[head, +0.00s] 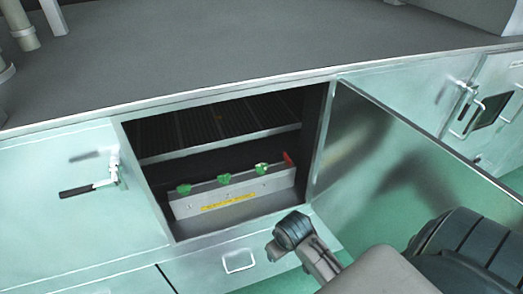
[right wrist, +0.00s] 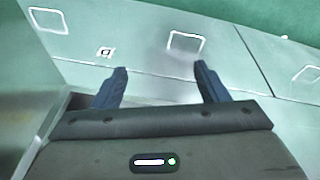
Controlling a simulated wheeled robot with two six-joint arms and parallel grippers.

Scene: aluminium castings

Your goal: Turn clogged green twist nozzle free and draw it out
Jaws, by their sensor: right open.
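Three green twist nozzles, left (head: 184,189), middle (head: 224,179) and right (head: 262,168), sit in a row along the top of a pale metal bar (head: 235,191) inside the open cabinet. The right one has a pale spot on it; I cannot tell for sure which is clogged. My right arm comes in from the lower right, in front of and below the cabinet opening. No nozzle shows in that view. My left gripper is not in view.
A red part (head: 288,158) stands at the bar's right end, and a yellow label (head: 229,202) is on its front. A slatted shelf (head: 220,143) hangs above the bar. The open door (head: 400,150) stands to the right. Drawer fronts with handles (head: 239,262) lie below.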

